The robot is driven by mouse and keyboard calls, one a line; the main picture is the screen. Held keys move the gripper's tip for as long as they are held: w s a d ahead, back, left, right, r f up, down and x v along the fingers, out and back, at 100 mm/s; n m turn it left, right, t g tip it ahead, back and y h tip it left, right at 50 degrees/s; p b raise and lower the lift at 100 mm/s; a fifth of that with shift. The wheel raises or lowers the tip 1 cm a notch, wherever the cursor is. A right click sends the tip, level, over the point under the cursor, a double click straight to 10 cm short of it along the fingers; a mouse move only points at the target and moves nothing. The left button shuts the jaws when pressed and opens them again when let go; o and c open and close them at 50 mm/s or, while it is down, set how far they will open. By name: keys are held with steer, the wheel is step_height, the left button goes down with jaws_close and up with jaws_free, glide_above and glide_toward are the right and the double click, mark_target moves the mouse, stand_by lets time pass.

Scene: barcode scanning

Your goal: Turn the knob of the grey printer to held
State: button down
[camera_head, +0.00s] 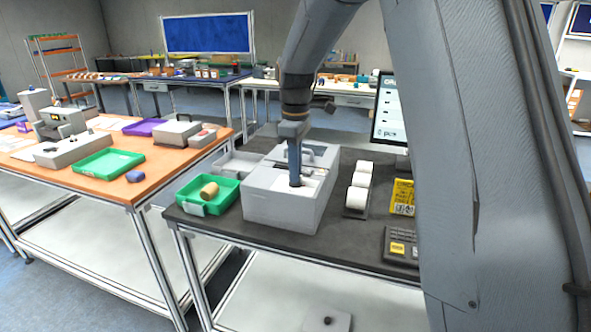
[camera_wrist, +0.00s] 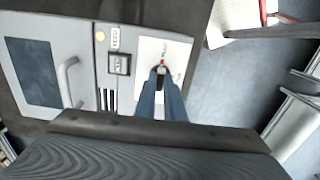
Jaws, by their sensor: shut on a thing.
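The grey printer (camera_head: 275,212) stands on the dark-topped table, with a handle and a white panel on its top. In the wrist view, the printer's top (camera_wrist: 92,65) shows a dark window, a handle, slots and a small dark switch. The knob (camera_wrist: 161,69) is on the white panel, with a small red mark just above it. My gripper (camera_wrist: 161,78) points down at the panel, its fingers close together and shut on the knob. In the head view my gripper (camera_head: 295,182) covers the knob. The knob's setting cannot be read.
A green tray (camera_head: 223,197) holding a tan cylinder stands left of the printer. White label rolls (camera_head: 359,187), a yellow sign (camera_head: 402,197) and a dark keypad (camera_head: 402,244) are to the right. A monitor (camera_head: 391,112) stands behind them. An orange-topped table is at left.

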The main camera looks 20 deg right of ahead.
steer(key=c, duration=1.8)
jaws_free()
steer(key=shift+c, duration=0.2)
steer(key=shift+r+b, duration=0.95)
steer(key=shift+r, duration=3)
